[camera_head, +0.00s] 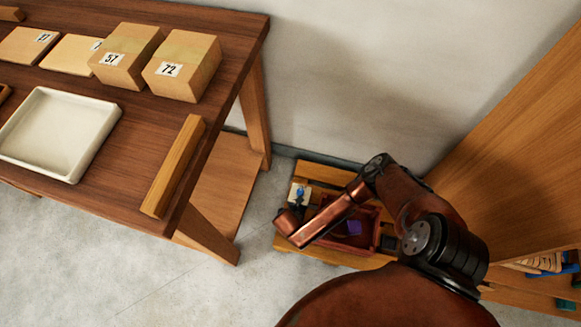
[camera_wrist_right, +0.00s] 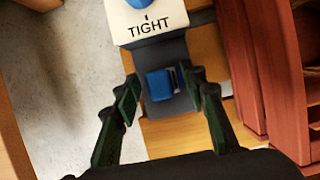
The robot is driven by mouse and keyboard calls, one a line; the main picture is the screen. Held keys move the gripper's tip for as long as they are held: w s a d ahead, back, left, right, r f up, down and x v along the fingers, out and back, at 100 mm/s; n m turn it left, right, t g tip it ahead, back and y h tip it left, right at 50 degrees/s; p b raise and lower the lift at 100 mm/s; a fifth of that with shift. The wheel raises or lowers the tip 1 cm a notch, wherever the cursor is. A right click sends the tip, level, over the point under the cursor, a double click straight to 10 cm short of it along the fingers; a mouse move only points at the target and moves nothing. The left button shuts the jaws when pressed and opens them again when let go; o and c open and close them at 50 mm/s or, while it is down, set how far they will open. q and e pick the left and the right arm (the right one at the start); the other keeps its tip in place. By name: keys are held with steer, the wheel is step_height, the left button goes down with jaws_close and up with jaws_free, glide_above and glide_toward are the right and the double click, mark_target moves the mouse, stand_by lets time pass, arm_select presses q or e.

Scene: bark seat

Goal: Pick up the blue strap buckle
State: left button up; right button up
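The blue strap buckle (camera_wrist_right: 160,85) shows in the right wrist view as a small blue block with a grey metal edge on its right side. It lies on a dark grey strap or pad (camera_wrist_right: 150,58) below a white block marked TIGHT (camera_wrist_right: 150,27). My right gripper (camera_wrist_right: 166,93) is open, with one dark green finger on each side of the buckle and gaps between. My left gripper is out of view.
A red-brown wooden crate (camera_wrist_right: 268,70) stands close right of the gripper. The low bench (camera_head: 322,172) holds a tray with a purple item (camera_head: 353,227). A table (camera_head: 150,120) with boxes and a white tray (camera_head: 105,124) stands left. A wooden panel (camera_head: 520,150) stands right.

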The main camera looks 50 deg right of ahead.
steer(key=shift+c, duration=0.3)
jaws_close()
stand_by(0.3)
